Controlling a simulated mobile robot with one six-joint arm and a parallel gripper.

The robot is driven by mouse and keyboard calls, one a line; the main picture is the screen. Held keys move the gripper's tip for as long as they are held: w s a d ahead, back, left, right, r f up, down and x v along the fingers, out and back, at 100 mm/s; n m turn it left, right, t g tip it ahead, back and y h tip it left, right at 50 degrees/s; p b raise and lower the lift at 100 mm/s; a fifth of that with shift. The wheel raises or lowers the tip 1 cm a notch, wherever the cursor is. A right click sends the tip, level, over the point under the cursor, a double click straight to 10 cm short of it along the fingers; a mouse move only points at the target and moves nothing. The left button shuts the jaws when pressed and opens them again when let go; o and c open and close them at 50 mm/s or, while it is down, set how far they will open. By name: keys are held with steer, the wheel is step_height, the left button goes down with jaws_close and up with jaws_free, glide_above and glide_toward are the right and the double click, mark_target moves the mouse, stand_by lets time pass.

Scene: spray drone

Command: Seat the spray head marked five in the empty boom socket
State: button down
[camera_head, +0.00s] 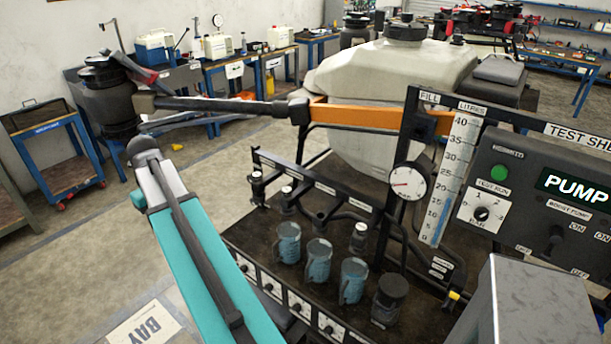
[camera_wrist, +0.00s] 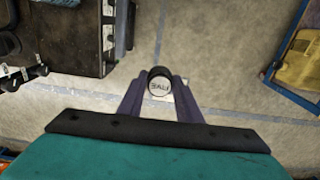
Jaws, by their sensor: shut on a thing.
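My gripper (camera_wrist: 160,88) is shut on a small dark, round spray head (camera_wrist: 160,78). Its pale end face reads FIVE and looks toward the wrist camera. In the head view the held spray head cannot be made out; my teal arm reaches to the left there. The black boom (camera_head: 318,186) runs above the dark bench. Small spray heads hang from it at the left (camera_head: 257,186), beside that (camera_head: 287,195) and at the right (camera_head: 360,236). The boom socket between them (camera_head: 321,219) appears empty. In the wrist view the held head is over floor, apart from the bench.
Several clear jugs (camera_head: 319,262) stand under the boom, with a black cup (camera_head: 388,302) to their right. A dial gauge (camera_head: 406,184), a litres scale (camera_head: 452,180) and a pump panel (camera_head: 545,200) rise behind and right. A large white tank (camera_head: 385,75) stands behind. Open floor lies left.

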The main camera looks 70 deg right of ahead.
steer(key=s+d+r+m+p, duration=0.2)
steer(key=s+d+m, duration=0.1)
steer(key=s+d, duration=0.5)
steer(key=s+d+r+m+p, duration=0.2)
steer(key=s+d+r+m, duration=0.1)
steer(key=s+d, duration=0.55)
steer(key=s+d+r+m+p, duration=0.1)
steer(key=s+d+m+p, duration=0.1)
steer(key=s+d, duration=0.3)
steer(key=s+d+r+m+p, duration=0.2)
steer(key=s+d+m, duration=0.2)
steer(key=s, duration=1)
steer(key=shift+s+d+r, duration=0.2)
steer(key=shift+d+r, duration=0.1)
steer(key=shift+d, duration=0.2)
steer(key=shift+a+r+p, duration=0.1)
steer(key=shift+p, duration=0.25)
step_height(320, 180, down, 6)
steer(key=b, duration=0.2)
steer(key=shift+b, duration=0.35)
steer(key=shift+p, duration=0.55)
steer(key=shift+f+b, duration=0.55)
steer(key=shift+f, duration=0.75)
stand_by(0.9)
